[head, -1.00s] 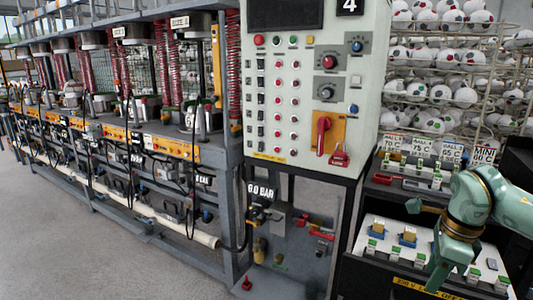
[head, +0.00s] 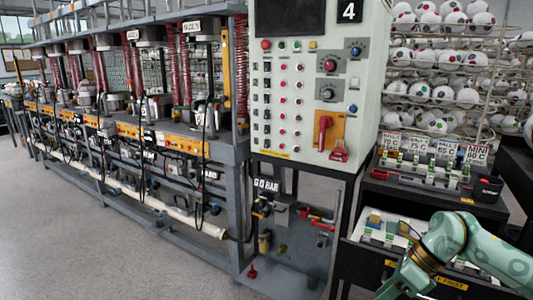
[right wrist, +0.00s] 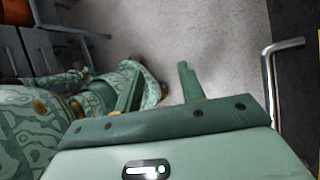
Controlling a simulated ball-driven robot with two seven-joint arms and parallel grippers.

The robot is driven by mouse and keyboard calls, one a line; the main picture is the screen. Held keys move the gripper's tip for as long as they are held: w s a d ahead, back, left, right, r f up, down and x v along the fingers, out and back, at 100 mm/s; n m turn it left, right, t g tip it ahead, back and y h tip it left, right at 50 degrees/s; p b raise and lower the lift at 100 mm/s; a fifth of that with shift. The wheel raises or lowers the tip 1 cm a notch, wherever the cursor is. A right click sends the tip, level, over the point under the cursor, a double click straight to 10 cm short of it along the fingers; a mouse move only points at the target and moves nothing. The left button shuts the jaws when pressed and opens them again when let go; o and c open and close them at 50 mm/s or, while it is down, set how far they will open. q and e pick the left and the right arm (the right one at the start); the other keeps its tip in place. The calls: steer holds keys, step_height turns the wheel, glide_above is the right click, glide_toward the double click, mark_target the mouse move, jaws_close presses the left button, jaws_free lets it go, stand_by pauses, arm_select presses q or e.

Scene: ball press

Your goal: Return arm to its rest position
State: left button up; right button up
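My right arm (head: 455,245) comes in from the lower right of the head view, bent downward in front of the drawer cabinet. Its hand runs off the bottom edge, so its fingertips are hidden there. In the right wrist view my right gripper (right wrist: 160,88) has its two fingers apart, with nothing visible held between them. Grey floor shows beyond it, with patterned green parts of my own body at the left. My left gripper is in neither view.
A control panel (head: 312,80) stands at centre. A press line (head: 170,145) runs along the left. A drawer cabinet (head: 365,262) and ball racks (head: 440,65) are at the right. A metal handle (right wrist: 271,75) is close to the right gripper. Floor (head: 90,240) is clear at lower left.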

steer(key=a+f+m+t+y+p, duration=0.2)
steer(key=a+f+m+t+y, duration=0.15)
steer(key=f+m, duration=0.4)
steer(key=a+f+m+t+y+p, duration=0.1)
steer(key=a+f+m+t+y, duration=0.1)
steer(key=a+f+m+t, duration=0.5)
steer(key=s+d+f+m+h+p, duration=0.1)
steer(key=s+d+f+m+h, duration=0.3)
steer(key=f+m, duration=0.35)
steer(key=s+d+f+m+h, duration=0.2)
steer(key=s+d+f+m, duration=0.2)
steer(key=s+f+m, duration=0.3)
steer(key=s+d+f+m+g+h+p, duration=0.1)
steer(key=s+d+f+m+g+h, duration=0.2)
steer(key=s+f, duration=0.6)
steer(key=s+d+f+m+g+h+p, duration=0.15)
steer(key=s+f+m, duration=0.3)
steer(key=s, duration=0.85)
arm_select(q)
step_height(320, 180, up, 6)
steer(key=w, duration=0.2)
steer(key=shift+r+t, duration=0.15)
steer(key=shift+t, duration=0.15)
arm_select(e)
steer(key=s+a+f+m+g+h, duration=0.1)
steer(key=s+m+g, duration=0.5)
steer(key=s, duration=1.7)
steer(key=shift+s+a+f+h, duration=0.3)
steer(key=shift+a+f, duration=0.2)
steer(key=shift+f, duration=0.15)
